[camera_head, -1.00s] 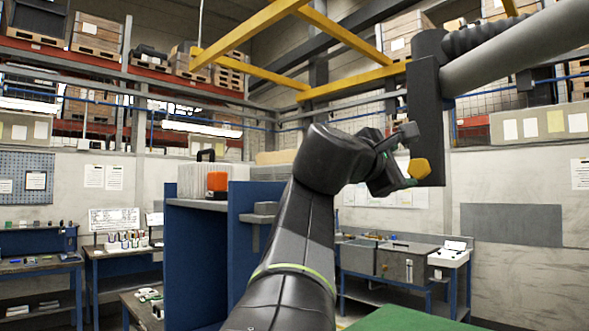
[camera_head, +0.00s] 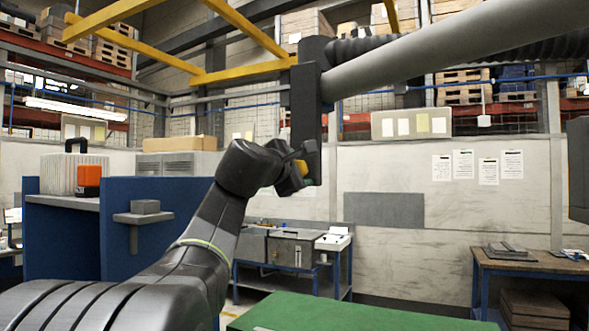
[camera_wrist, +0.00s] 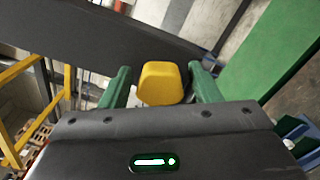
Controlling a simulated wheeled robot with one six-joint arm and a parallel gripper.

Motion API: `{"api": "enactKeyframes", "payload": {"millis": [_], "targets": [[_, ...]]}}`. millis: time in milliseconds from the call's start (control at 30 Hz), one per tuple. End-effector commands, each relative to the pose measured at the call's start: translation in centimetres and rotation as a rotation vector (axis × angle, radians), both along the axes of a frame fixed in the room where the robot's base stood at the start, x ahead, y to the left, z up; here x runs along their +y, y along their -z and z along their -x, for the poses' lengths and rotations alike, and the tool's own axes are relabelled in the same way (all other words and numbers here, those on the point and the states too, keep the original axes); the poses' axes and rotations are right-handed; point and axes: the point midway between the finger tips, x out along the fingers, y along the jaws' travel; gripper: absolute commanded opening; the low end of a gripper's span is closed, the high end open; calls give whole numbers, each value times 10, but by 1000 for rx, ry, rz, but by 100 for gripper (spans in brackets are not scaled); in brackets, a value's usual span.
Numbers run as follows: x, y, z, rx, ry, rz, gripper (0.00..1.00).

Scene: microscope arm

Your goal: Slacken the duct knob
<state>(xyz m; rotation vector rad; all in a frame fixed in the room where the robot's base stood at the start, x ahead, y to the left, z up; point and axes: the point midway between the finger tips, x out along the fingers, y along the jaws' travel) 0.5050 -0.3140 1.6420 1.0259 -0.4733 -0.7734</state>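The yellow, faceted duct knob (camera_wrist: 160,84) sits on the dark upright bracket (camera_head: 305,105) at the end of the grey duct arm. In the wrist view it lies between the two green fingers of my gripper (camera_wrist: 160,88), with a visible gap on each side. The fingers are open and do not touch the knob's sides.
The grey duct pipe (camera_head: 430,62) runs up and right from the bracket. A green tabletop (camera_head: 340,313) lies below right. A blue partition (camera_head: 150,235) with an orange item (camera_head: 89,176) stands left. A workbench (camera_head: 530,262) is at far right.

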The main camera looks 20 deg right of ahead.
Motion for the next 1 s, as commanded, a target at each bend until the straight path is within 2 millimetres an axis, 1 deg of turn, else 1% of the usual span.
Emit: {"api": "enactKeyframes", "payload": {"millis": [33, 167, 200, 333, 433, 633, 967, 1000], "targets": [[0, 0, 0, 0, 0, 0, 46], [0, 0, 0, 0, 0, 0, 21], [0, 0, 0, 0, 0, 0, 17], [0, -2, 0, 21, 0, 16, 17], [0, -4, 0, 86, 0, 70, 17], [0, -2, -1, 205, 0, 172, 17], [1, 0, -1, 220, -1, 187, 17], [1, 0, -1, 220, -1, 187, 48]]}}
